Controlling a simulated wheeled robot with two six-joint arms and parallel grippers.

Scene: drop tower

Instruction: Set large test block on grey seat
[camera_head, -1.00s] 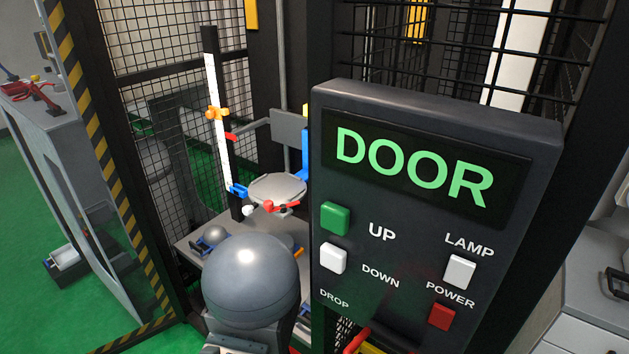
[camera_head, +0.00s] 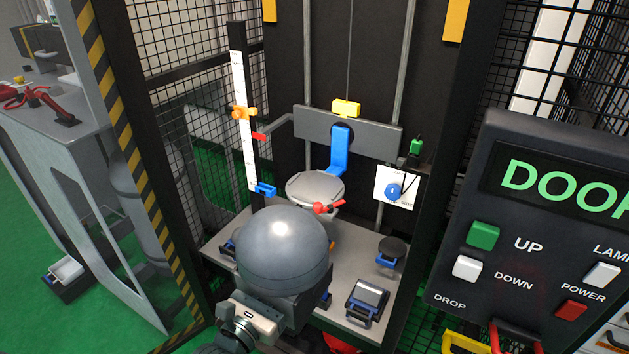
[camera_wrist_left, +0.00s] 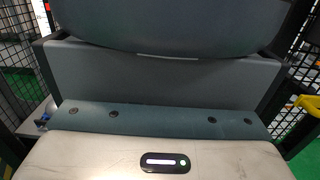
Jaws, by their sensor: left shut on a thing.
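The large test block (camera_head: 282,250) is a smooth dark grey ball on a boxy grey foot. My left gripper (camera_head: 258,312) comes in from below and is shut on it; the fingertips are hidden. In the left wrist view the block (camera_wrist_left: 165,25) fills the top, close in front of my gripper's pale housing. The grey seat (camera_head: 312,186) is a flat light-grey plate on a blue bracket, with a red lever at its front. It is bare and lies behind the ball in the head view. The block appears apart from it. My right gripper is not in view.
A door control panel (camera_head: 560,230) stands at the right. Left of the seat is a white scale post (camera_head: 243,110) with orange, red and blue clips. The deck holds a small dark device (camera_head: 367,300) and a round dark pad (camera_head: 392,250). Mesh and a striped post (camera_head: 130,150) border the left.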

